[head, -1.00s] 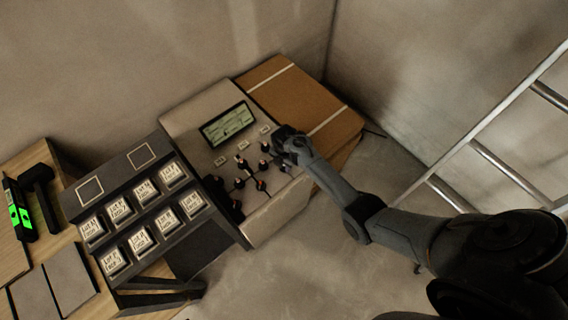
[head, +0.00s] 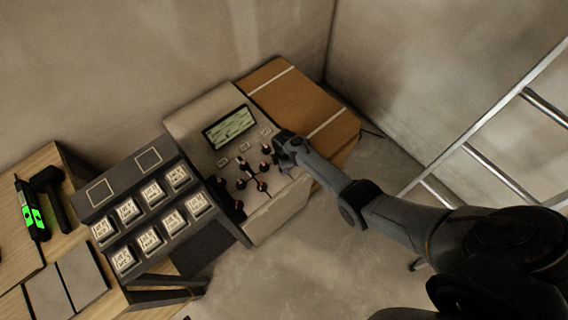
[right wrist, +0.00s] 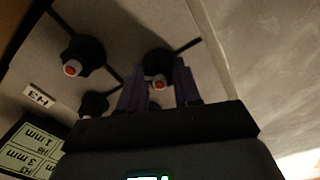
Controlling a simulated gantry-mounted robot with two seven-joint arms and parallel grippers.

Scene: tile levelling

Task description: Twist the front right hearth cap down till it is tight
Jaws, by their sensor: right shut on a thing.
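The hearth slab is a pale panel (head: 278,214) with dark joint lines and several black caps with red and white tops. My right gripper (head: 284,148) is low over the slab's right side in the head view and hides what it holds there. In the right wrist view its two fingers (right wrist: 158,82) are shut about a black cap (right wrist: 158,62) with a red and white top, at a dark joint line. Another cap (right wrist: 80,56) stands apart to the left. I cannot tell how tight the held cap is. My left gripper is not in view.
A green display (head: 230,128) is at the panel's back. A brown box (head: 300,100) is behind right. A ladder (head: 480,150) stands at right.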

